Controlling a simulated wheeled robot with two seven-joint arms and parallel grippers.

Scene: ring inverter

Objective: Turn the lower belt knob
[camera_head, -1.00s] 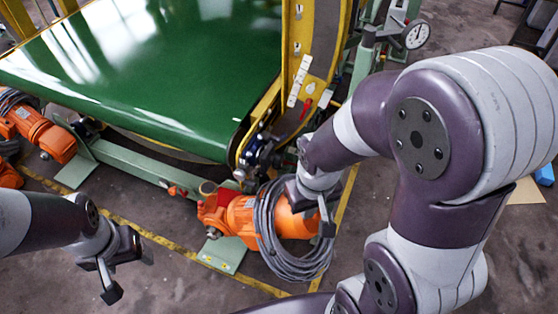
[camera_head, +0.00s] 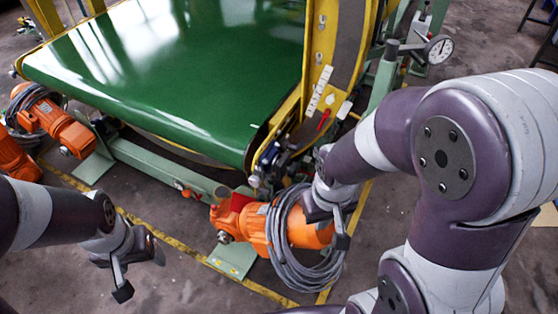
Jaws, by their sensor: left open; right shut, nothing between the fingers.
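I cannot tell for sure which part is the lower belt knob. A small red-orange fitting (camera_head: 184,189) sits on the green frame rail below the belt, and a red handle (camera_head: 323,121) sits on the yellow frame. The green belt (camera_head: 175,70) fills the upper left. My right gripper (camera_head: 341,225) is shut and empty, in front of the orange motor and its coiled cable. Whether it touches them I cannot tell. My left gripper (camera_head: 138,272) is open and empty over the floor at lower left, apart from the machine.
An orange motor (camera_head: 250,226) with a coiled grey cable (camera_head: 285,262) sits below the belt's corner. More orange motors (camera_head: 65,132) stand at left. A dial gauge (camera_head: 438,49) is on the green post at upper right.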

